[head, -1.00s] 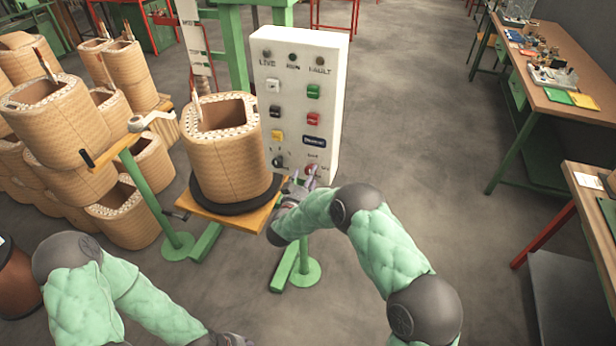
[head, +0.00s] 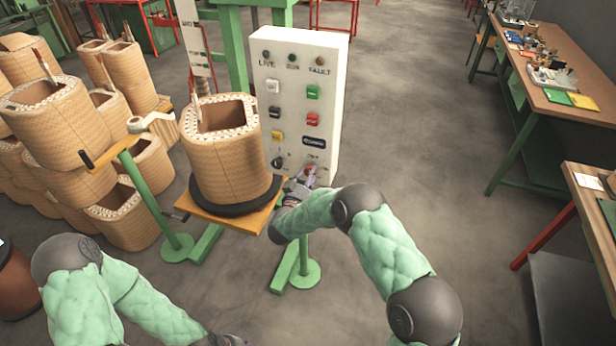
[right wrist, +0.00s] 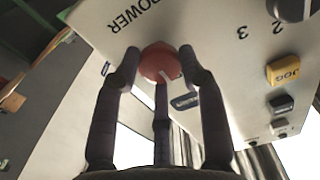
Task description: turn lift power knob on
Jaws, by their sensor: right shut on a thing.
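The lift power knob (right wrist: 160,65) is a round red knob with a pale pointer mark, beside the word POWER on the white control panel (head: 333,100). In the right wrist view, the fingers of my right gripper (right wrist: 162,75) are closed around the knob from its sides. In the head view, my right gripper (head: 300,183) is at the panel's lower right corner and covers most of the knob. My left arm is at the lower left of the head view; its gripper (head: 228,341) is barely in view at the bottom edge, and its fingers cannot be made out.
A black selector knob (head: 278,162) and several coloured buttons are on the panel. A large wound coil (head: 225,160) stands on the lift platform (head: 240,222), close left of my right gripper. More coils are stacked at the left. The floor right of the panel is clear.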

